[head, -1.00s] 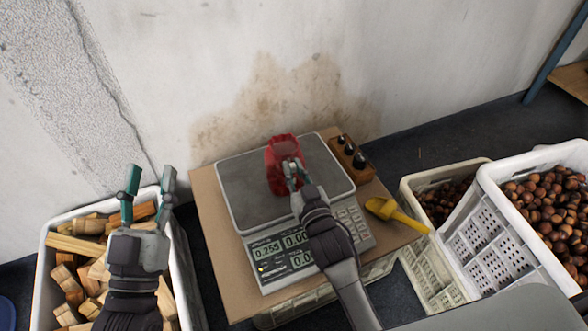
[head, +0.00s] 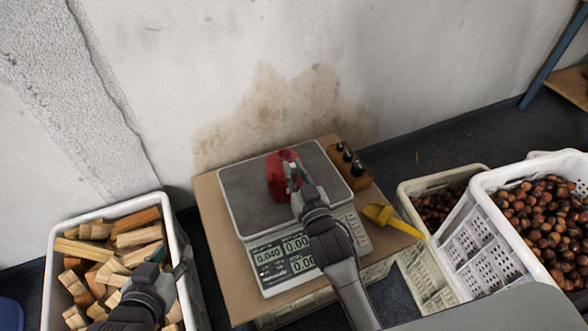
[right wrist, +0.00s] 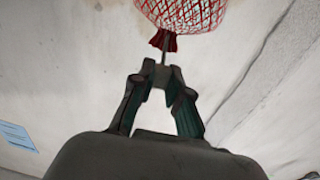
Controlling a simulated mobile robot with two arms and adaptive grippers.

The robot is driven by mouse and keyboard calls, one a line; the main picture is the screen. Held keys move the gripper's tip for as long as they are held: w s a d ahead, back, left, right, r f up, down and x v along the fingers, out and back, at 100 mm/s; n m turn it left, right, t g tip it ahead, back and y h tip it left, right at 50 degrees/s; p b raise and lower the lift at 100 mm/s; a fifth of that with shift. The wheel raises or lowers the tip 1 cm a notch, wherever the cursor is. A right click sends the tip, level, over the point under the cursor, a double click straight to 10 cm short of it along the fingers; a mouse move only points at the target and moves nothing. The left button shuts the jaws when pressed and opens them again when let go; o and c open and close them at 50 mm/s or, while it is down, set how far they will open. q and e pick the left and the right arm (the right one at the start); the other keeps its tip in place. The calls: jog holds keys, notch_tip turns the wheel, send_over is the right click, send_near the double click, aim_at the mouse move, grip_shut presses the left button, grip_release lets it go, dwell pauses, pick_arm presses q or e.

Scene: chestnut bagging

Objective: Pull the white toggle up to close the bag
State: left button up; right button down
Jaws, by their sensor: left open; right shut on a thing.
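The red net bag (head: 280,180) is on the scale's platform in the head view, partly covered by my right gripper (head: 295,177). In the right wrist view, the bag's red mesh (right wrist: 185,12) narrows to a gathered red neck (right wrist: 163,41), with a thin cord running from it to my right fingertips (right wrist: 158,73). My right gripper is shut at the cord, on the white toggle, which the fingers mostly hide. My left gripper (head: 172,262) is open, low over the right side of the wood crate, away from the bag.
The scale (head: 250,222) stands on a cardboard-topped stand (head: 215,235). A wooden block with black knobs (head: 352,175) and a yellow scoop (head: 390,219) lie to its right. The crate of wood pieces (head: 182,240) is at left; chestnut crates (head: 478,226) are at right.

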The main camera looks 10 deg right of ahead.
jog(key=c, duration=1)
grip_release()
jog(key=shift+r, duration=0.1)
jog(key=shift+c, duration=0.2)
jog(key=s+d, duration=0.1)
jog(key=s, duration=1.1)
jog(key=shift+d, duration=0.25)
jog(key=shift+w+d, duration=0.1)
